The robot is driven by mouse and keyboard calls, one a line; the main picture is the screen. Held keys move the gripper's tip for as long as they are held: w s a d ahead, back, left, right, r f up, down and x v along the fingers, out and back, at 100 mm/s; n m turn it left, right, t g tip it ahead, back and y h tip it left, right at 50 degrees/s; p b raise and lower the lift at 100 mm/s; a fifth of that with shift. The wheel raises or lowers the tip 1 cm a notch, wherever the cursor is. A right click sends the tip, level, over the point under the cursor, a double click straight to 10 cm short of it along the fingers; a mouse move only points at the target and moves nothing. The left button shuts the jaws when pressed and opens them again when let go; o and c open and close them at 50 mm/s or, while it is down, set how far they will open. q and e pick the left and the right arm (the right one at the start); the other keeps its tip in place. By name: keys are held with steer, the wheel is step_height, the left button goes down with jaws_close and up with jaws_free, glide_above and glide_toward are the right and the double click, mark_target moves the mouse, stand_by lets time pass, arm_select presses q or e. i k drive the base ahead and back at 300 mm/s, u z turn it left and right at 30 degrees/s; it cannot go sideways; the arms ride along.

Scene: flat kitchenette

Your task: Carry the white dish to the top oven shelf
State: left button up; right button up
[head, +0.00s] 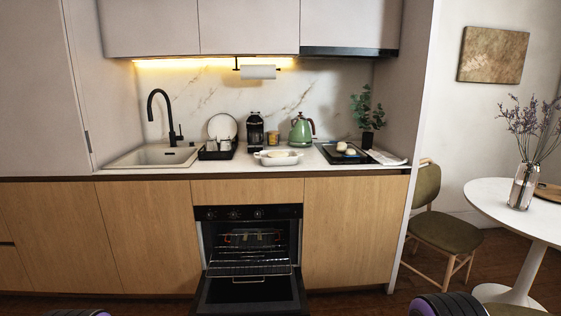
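The white dish (265,161) stands on the counter above the oven, near the counter's front edge. It is a low oblong dish with something pale in it that I cannot make out. The oven (248,213) is built in below the counter, and its door (247,294) is folded down open. A wire shelf (248,269) shows low in the opening and seems to reach out toward the front. Higher inside are more wire bars, too dark to tell apart clearly. Neither of my grippers shows; only dark rounded parts of mine appear at the bottom edge.
A coffee machine (255,131) and a green kettle (301,130) stand behind the dish. A dish rack (216,151) is to its left, beside the sink (151,156). The black hob (345,154) is to its right. A chair (441,229) and a round table (492,199) stand at right.

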mark_target(250, 255)
steer(key=z, duration=0.55)
steer(key=i, duration=1.3)
steer(key=z, duration=0.1)
